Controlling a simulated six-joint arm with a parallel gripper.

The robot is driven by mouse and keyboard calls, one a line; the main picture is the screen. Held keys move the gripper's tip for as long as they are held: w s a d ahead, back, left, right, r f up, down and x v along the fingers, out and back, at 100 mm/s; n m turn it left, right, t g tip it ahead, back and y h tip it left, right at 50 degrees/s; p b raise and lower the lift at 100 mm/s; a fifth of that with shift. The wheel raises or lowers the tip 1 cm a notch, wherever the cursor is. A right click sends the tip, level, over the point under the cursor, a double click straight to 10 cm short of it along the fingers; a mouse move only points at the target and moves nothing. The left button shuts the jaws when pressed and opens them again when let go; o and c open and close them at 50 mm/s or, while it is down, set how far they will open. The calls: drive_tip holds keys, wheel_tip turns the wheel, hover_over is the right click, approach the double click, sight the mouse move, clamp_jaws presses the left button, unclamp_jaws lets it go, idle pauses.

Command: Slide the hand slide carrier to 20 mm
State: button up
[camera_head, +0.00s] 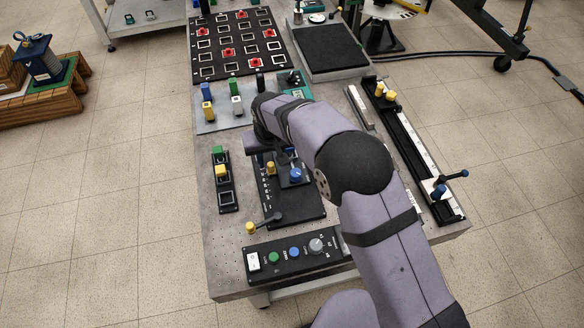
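A black slide unit (299,208) with a marked scale (264,197) along its left side lies in the middle of the bench. A blue knob (295,175) and a yellow piece (270,168) stand on it; I take the blue-knobbed part for the hand slide carrier, but cannot be sure. The scale is too small to read. My gripper (284,153) is low over the far end of this unit, just beyond the blue knob. My arm largely hides its fingers, so I cannot tell whether they are open or touch the carrier.
A long rail (415,145) with a blue-handled crank (440,189) runs along the right edge. A control panel (290,254) and a yellow-tipped lever (262,223) are in front. A block rack (224,185) stands left. A pegboard with red pieces (236,45) lies at the back.

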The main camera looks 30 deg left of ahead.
drive_tip(key=shift+r+p, duration=1.4)
drive_tip(key=shift+r, duration=1)
drive_tip(key=w+d+r+m+h, duration=0.1)
drive_tip(key=w+d+r+m, duration=0.15)
drive_tip(key=d, duration=1.05)
drive_tip(key=w+d+r+m, duration=0.2)
drive_tip(key=w+d+r, duration=0.15)
drive_tip(key=d, duration=0.95)
drive_tip(key=s+d+m, duration=0.2)
drive_tip(key=s+d, duration=0.6)
drive_tip(key=d, duration=0.3)
drive_tip(key=s+d+m+g, duration=0.1)
drive_tip(key=s+d+m, duration=0.1)
drive_tip(key=s+d, duration=0.6)
drive_tip(key=d+r, duration=0.1)
drive_tip(key=d, duration=0.2)
drive_tip(key=shift+g+h, duration=0.3)
drive_tip(key=shift+m, duration=0.25)
